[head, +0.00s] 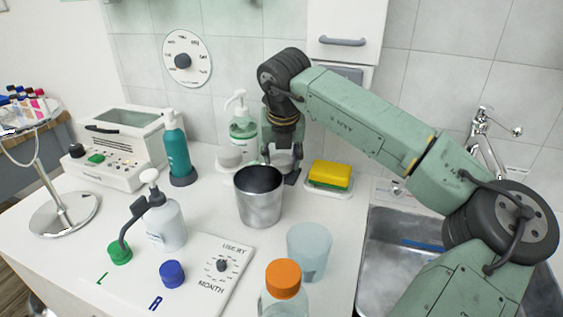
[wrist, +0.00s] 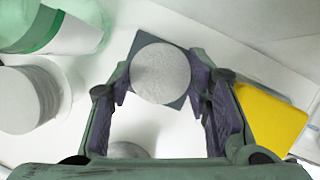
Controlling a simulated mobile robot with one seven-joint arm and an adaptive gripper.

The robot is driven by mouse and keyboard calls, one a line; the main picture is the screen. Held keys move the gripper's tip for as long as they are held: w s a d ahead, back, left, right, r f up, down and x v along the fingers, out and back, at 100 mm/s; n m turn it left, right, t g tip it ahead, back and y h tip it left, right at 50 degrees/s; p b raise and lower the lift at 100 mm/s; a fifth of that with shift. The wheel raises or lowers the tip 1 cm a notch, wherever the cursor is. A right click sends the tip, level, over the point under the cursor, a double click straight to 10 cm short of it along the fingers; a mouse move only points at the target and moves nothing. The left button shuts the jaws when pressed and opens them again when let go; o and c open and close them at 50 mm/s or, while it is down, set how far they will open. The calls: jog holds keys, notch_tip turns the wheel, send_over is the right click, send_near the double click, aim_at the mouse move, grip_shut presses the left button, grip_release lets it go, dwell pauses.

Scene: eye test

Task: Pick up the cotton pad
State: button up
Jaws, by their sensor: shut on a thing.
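A round whitish cotton pad (wrist: 160,72) lies between the two fingertips of my gripper (wrist: 160,82) in the wrist view. The fingers press on its left and right sides, so my gripper is shut on it. A dark square surface shows behind the pad. In the head view, my gripper (head: 281,172) points down at the back of the counter, behind the metal cup, with the pale pad (head: 283,158) partly hidden between its fingers. A round white stack (wrist: 28,98) stands to the left of the gripper, also visible in the head view (head: 229,157).
A yellow sponge (head: 329,174) on a white dish is close on the right. The metal cup (head: 260,205) stands in front. A green-and-clear pump bottle (head: 242,125) and a teal bottle (head: 176,150) are to the left. The sink (head: 385,250) is at the right.

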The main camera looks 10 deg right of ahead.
jog(key=a+b, duration=0.1)
jog(key=s+a+b, duration=0.1)
jog(key=a, duration=0.1)
jog(key=shift+s+a, duration=0.2)
jog(key=shift+a, duration=0.1)
notch_tip(320, 180, up, 14)
jog(key=shift+a+r, duration=0.1)
jog(key=shift+o, duration=1.2)
jog(key=c, duration=0.5)
jog(key=shift+c, duration=0.2)
